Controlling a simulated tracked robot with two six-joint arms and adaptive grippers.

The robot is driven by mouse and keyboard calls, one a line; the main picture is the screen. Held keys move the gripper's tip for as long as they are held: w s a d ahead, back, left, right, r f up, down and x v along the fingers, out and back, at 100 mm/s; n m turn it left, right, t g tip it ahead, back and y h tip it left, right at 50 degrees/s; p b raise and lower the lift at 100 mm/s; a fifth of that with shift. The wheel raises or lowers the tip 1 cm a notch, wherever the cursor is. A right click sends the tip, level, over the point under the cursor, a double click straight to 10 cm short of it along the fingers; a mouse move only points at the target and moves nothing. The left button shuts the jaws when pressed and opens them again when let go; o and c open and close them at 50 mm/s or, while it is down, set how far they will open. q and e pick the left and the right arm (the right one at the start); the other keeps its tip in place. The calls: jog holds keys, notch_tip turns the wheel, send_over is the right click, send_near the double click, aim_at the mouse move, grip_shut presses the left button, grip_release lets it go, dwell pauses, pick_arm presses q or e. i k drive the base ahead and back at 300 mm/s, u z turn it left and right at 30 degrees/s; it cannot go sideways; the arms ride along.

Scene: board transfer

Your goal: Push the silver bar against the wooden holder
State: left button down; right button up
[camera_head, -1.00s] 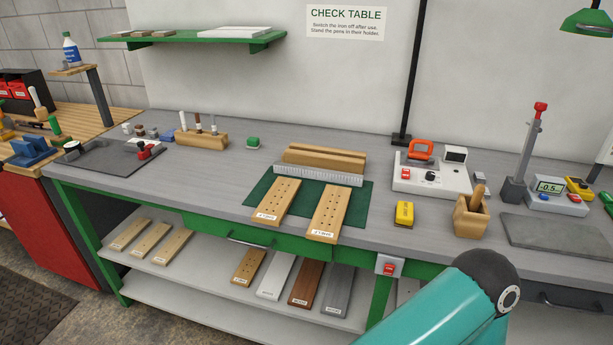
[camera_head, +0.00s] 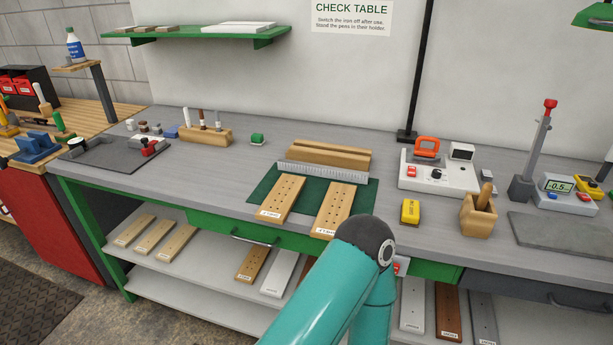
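The silver bar (camera_head: 322,173) is a long, thin, ruled metal strip along the front of the wooden holder (camera_head: 328,157) at the back of the green mat (camera_head: 264,184). The bar looks close to or against the holder's front; I cannot tell whether a gap is left. Two drilled wooden boards lie on the mat in front of the bar, a left board (camera_head: 283,196) and a right board (camera_head: 333,208). A teal arm link of mine covers the lower middle of the view. Neither of my grippers is in view.
A yellow box (camera_head: 410,211), a wooden pen cup (camera_head: 479,217) and a white control unit (camera_head: 437,172) stand right of the mat.

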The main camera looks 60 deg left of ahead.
aim_at(289, 166)
jog(key=u, duration=0.1)
jog(key=k, duration=0.4)
jog(key=u, duration=0.6)
jog(key=i, duration=0.45)
jog(key=u, duration=0.15)
